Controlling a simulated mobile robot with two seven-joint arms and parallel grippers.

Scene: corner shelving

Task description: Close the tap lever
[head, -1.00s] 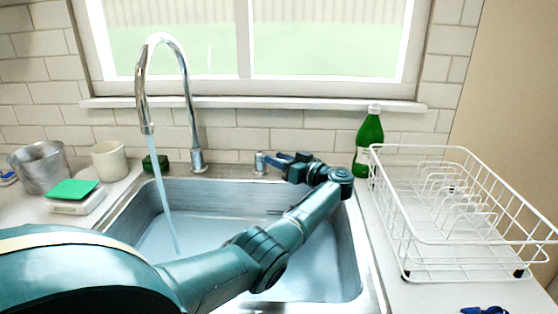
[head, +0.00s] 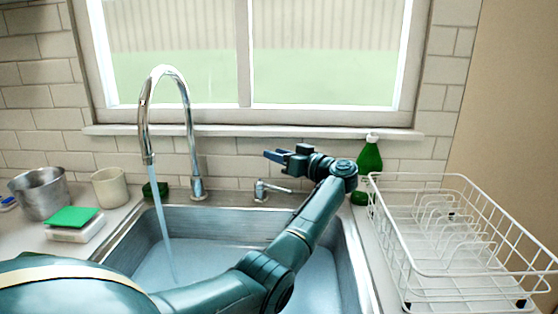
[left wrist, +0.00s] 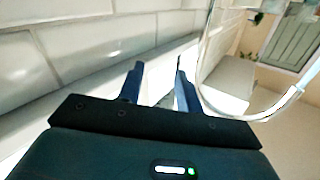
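The chrome tap (head: 195,150) arches over the sink, and a stream of water (head: 166,235) runs from its spout. The small metal tap lever (head: 261,190) stands on the counter right of the tap, its handle pointing right. My left gripper (head: 274,156) is above the lever in the head view, pointing left, apart from it and empty. In the left wrist view, its two blue fingers (left wrist: 158,80) are spread, with wall tiles and counter beyond. My right gripper is not in view.
A green bottle (head: 370,157) stands behind my left wrist at the back right. A white dish rack (head: 470,235) fills the right counter. The tiled wall and window sill (head: 250,131) are close behind.

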